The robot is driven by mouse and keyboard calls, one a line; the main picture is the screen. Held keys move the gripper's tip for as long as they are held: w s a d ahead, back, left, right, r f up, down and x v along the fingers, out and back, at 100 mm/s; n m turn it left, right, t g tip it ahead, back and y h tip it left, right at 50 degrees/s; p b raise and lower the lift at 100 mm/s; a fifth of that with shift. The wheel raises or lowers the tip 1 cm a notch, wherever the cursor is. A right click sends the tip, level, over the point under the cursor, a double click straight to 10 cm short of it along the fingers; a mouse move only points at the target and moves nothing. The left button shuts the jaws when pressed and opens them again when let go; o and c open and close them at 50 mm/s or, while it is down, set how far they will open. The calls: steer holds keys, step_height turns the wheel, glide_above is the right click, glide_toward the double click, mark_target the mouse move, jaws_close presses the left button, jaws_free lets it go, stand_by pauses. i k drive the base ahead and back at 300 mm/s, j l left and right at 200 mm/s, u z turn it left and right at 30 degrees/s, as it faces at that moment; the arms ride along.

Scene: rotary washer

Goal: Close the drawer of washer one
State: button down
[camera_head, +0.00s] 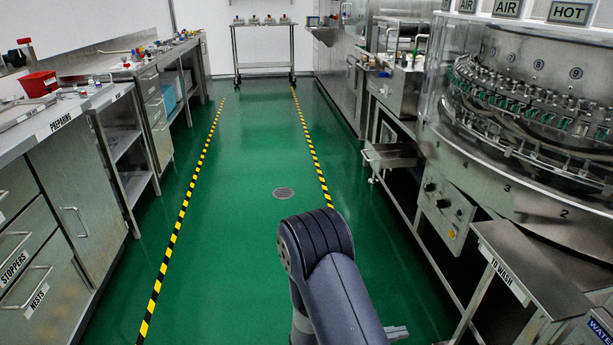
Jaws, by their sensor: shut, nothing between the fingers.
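On the right is the rotary washer (515,190), with a clear hood over a ring of metal holders. A shallow metal drawer (391,157) juts into the aisle from the steel unit just beyond it, and it looks pulled out. I see no label saying washer one. My dark arm rises from the bottom edge, with its elbow in the middle of the aisle. A small grey tip of my gripper (397,332) shows right of the arm at the bottom edge. It is shut and empty, well short of the drawer. The rest of the gripper is hidden.
A "TO WASH" metal stand (525,262) is at the lower right. Left counters (75,115) carry a red bin (39,84) and small items. The green aisle between striped lines is clear up to a wheeled table (263,66), with a floor drain (284,193).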

mark_target(387, 155)
steer(key=i, duration=3.25)
